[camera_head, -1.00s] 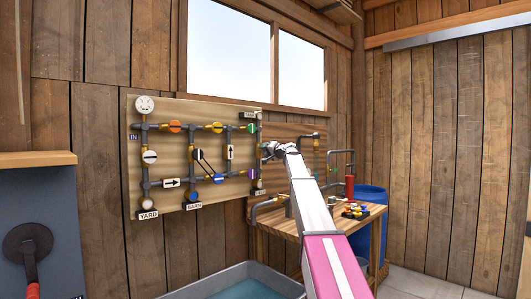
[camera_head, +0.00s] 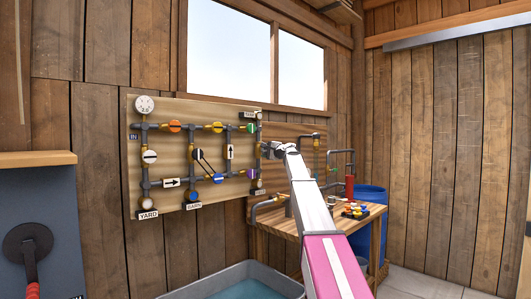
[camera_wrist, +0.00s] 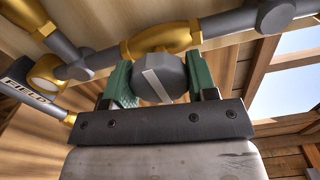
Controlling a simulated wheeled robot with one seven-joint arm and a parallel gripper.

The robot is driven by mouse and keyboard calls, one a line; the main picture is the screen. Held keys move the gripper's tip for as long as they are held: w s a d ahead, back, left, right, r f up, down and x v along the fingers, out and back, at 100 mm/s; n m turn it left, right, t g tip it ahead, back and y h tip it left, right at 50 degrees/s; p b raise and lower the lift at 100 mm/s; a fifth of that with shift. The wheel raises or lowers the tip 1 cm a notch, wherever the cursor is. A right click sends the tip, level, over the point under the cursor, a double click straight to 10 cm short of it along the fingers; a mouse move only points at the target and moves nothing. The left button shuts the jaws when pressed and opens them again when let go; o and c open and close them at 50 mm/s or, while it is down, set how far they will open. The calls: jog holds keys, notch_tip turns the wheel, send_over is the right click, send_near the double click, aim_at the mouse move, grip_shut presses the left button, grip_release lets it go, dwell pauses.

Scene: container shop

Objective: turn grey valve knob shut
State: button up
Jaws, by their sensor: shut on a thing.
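The grey valve knob (camera_wrist: 174,73) is faceted, with a white stripe across its face. In the wrist view it sits between the green fingers of my gripper (camera_wrist: 160,80), which is shut on its sides. The stripe slants from upper left to lower right, roughly crosswise to the pipe. The knob is beside a yellow valve body (camera_wrist: 165,42) on the pipe. In the head view my gripper (camera_head: 265,150) is at the right edge of the pipe board, and I cannot make out the held knob there.
The pipe board (camera_head: 180,112) carries several coloured knobs, including an orange one (camera_head: 174,126) and a blue one (camera_head: 191,196). A FIELD label (camera_wrist: 28,90) is near the pipe's end. A water trough (camera_head: 180,291) stands below. A wooden bench (camera_head: 283,227) and blue barrel (camera_head: 372,196) are at right.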

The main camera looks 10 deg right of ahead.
jog(key=shift+m, duration=0.4)
jog(key=o, duration=0.9)
jog(key=shift+o, duration=0.2)
jog(key=shift+s+d, duration=0.1)
jog(key=shift+s, duration=0.05)
jog(key=v, duration=1)
jog(key=shift+s+d, duration=0.15)
jog(key=shift+s, duration=0.05)
jog(key=shift+f, duration=0.1)
